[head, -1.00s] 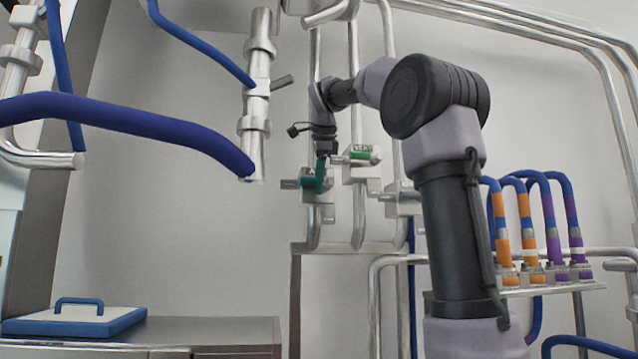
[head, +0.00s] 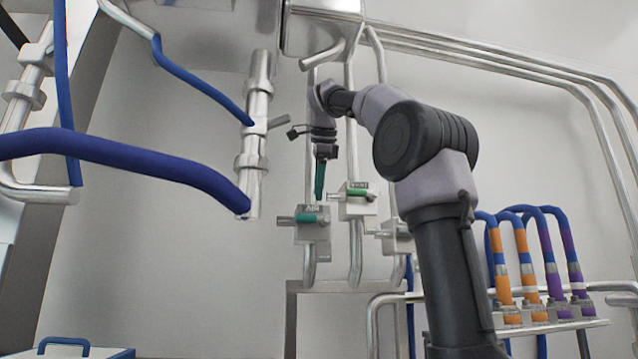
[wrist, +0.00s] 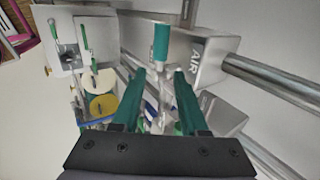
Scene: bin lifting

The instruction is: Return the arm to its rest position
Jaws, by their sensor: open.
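My gripper (head: 320,180) is in the middle of the head view, pointing down, with its teal fingers just above the valve labelled AIR (head: 313,232). In the wrist view my gripper (wrist: 159,74) has its two teal fingers spread apart with nothing held between them. The AIR valve (wrist: 205,60) and its green handle (wrist: 161,42) lie beyond the fingertips. In the head view the handle (head: 306,217) lies sideways and looks apart from the fingers. My arm reaches up from the lower right and bends at a dark elbow joint.
A second valve box with a green handle (head: 357,200) stands just right of the gripper. Steel pipes run behind. A thick blue hose (head: 120,160) crosses at left beside a steel pipe fitting (head: 255,130). Banded hoses (head: 530,260) stand at right. A blue-rimmed lid (head: 85,352) shows at lower left.

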